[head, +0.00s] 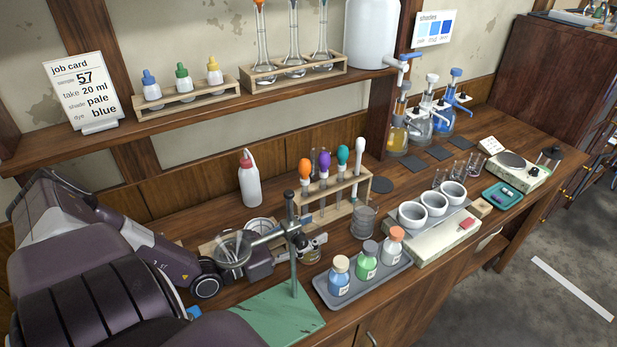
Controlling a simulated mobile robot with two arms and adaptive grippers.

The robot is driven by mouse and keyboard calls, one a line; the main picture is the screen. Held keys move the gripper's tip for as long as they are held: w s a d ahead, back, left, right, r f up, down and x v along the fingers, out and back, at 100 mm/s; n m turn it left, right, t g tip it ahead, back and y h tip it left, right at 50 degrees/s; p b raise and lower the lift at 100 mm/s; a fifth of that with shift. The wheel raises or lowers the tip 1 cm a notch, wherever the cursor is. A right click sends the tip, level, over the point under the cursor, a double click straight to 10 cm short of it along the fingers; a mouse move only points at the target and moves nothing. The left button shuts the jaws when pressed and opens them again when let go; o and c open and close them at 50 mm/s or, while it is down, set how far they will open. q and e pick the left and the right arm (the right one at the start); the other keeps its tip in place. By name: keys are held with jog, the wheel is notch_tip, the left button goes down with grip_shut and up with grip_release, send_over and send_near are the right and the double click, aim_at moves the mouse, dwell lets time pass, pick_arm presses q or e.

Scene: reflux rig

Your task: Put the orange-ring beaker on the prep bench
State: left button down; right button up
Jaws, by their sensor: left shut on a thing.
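My left gripper (306,254) comes in from the left, low over the bench behind the retort stand. It is shut on a small glass beaker (318,242) with an amber-orange tint around it, which I take to be the orange-ring beaker. The stand's post and clamp partly hide the fingers and the beaker. I cannot tell whether the beaker touches the bench top (400,178). Another clear beaker (363,224) stands to the right, in front of the dropper rack. My right gripper is not in view.
The retort stand (294,262) with a green base rises close in front of my left gripper. A grey tray (397,271) holds three capped bottles. A rack (333,187) of coloured droppers stands behind. White cups (412,214) are at right. Little bench is free around the gripper.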

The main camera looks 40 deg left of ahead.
pick_arm(q)
jog(key=c, duration=1.1)
grip_release()
jog(key=shift+f, duration=0.15)
jog(key=shift+r, duration=0.3)
jog(key=b+v, duration=0.1)
jog(key=v, duration=0.5)
jog(key=shift+s+f, duration=0.15)
jog(key=shift+s, duration=0.1)
jog(key=shift+s+a, duration=0.25)
jog(key=shift+s, duration=0.2)
